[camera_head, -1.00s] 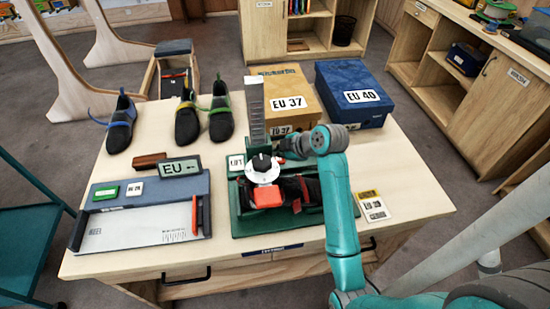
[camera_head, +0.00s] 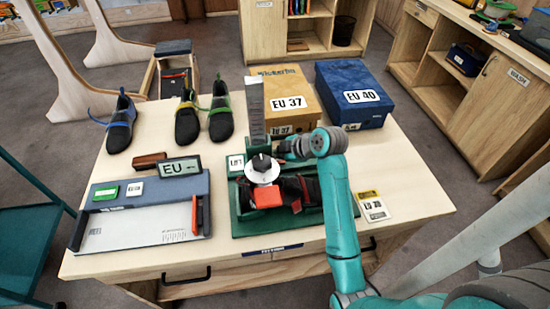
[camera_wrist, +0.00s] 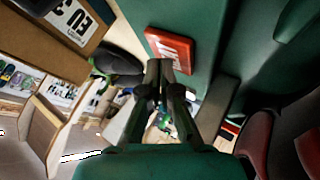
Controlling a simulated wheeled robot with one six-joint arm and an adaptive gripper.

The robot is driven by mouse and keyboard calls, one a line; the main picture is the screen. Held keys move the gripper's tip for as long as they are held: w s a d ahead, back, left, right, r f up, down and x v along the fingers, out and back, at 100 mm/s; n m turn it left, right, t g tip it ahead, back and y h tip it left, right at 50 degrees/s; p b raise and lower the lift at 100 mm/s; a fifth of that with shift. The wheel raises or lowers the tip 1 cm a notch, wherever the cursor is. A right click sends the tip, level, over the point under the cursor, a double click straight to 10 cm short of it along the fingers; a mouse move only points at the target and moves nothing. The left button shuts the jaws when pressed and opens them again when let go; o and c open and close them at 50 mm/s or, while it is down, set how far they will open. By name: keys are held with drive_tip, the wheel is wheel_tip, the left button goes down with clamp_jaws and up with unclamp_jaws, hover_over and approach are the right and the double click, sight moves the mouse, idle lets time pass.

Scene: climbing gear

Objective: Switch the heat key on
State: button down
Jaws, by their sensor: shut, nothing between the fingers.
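The green machine (camera_head: 240,205) stands on the table with a tall grey column (camera_head: 254,110), a white dial with a black knob (camera_head: 262,165) and a red-orange block (camera_head: 267,195) at its front. In the wrist view, a red rectangular key (camera_wrist: 170,48) in a frame sits on a green housing (camera_wrist: 195,15). I cannot tell whether it is on or off. My gripper (camera_wrist: 160,70) is shut and empty, its tips just below the key in the picture; contact is unclear. In the head view my gripper (camera_head: 283,148) is beside the column, its fingertips hidden.
Shoe boxes, brown (camera_head: 285,90) and blue (camera_head: 350,90), stand behind the machine. Several climbing shoes (camera_head: 185,120) stand at the back left. A foot-measuring device (camera_head: 140,225) lies left of the machine. A yellow-white card (camera_head: 372,206) lies right.

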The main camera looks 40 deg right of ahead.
sight(276, 160)
drive_tip(key=shift+f, duration=0.1)
idle(0.5)
drive_tip(key=shift+r, duration=0.55)
drive_tip(key=shift+r, duration=3)
